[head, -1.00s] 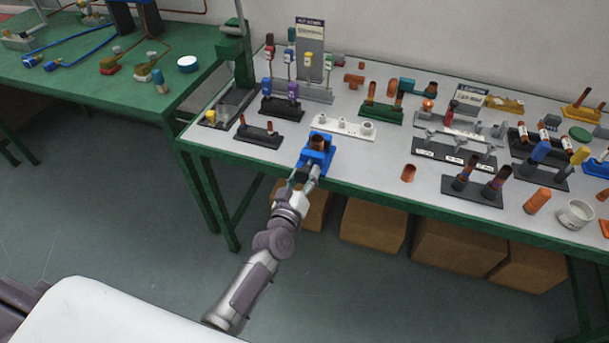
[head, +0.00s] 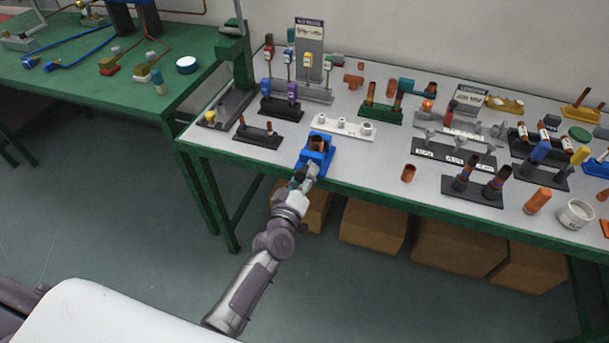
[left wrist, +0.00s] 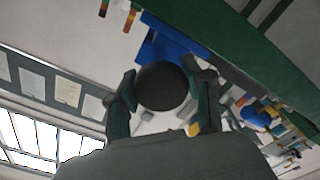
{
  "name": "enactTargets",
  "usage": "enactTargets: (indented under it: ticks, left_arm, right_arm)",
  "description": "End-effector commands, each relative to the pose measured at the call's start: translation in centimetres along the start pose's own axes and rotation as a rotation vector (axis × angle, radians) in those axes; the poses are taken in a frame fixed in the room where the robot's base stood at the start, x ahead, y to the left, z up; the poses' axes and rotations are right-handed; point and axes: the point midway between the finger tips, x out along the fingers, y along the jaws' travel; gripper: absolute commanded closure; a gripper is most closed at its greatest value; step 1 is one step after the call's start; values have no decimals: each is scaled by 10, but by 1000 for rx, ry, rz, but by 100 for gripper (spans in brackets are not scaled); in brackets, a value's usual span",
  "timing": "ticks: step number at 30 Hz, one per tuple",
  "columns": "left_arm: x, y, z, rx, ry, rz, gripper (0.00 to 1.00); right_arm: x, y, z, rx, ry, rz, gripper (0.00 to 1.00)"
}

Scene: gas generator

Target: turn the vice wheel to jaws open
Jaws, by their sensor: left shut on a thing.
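The blue vice (head: 325,160) stands at the front edge of the white-topped bench in the head view. A copper-coloured pipe piece (head: 317,144) sits at its jaws; how far apart the jaws are is too small to tell. The vice wheel, a dark round disc (left wrist: 161,87), shows in the left wrist view with the blue vice body (left wrist: 160,45) behind it. My left gripper (head: 305,177) reaches the vice from the front. Its two fingers (left wrist: 163,98) are on either side of the wheel, shut on it. In the head view the gripper hides the wheel. My right gripper is not in view.
A white fitting block (head: 343,129) and a black stand with copper pieces (head: 258,133) are close behind and left of the vice. A loose copper piece (head: 408,173) stands to its right. The bench's green front edge (head: 370,194) runs beneath. Cardboard boxes (head: 373,226) are below.

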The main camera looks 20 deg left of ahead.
Motion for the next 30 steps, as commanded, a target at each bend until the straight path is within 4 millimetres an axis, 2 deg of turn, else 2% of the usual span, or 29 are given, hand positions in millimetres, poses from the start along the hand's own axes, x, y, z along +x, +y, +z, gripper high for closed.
enactTargets:
  ticks: [1,5,17,20,30]
  left_arm:
    - [0,0,1,-3,-2,-1,47]
    - [0,0,1,-2,-1,-1,25]
    - [-6,-1,1,0,-1,-1,24]
    - [-19,-1,1,0,-2,-2,24]
    - [-90,-1,1,0,-3,-2,24]
  right_arm:
    - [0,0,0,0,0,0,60]
    - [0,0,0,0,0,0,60]
    - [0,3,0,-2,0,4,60]
    - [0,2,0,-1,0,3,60]
    - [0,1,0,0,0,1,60]
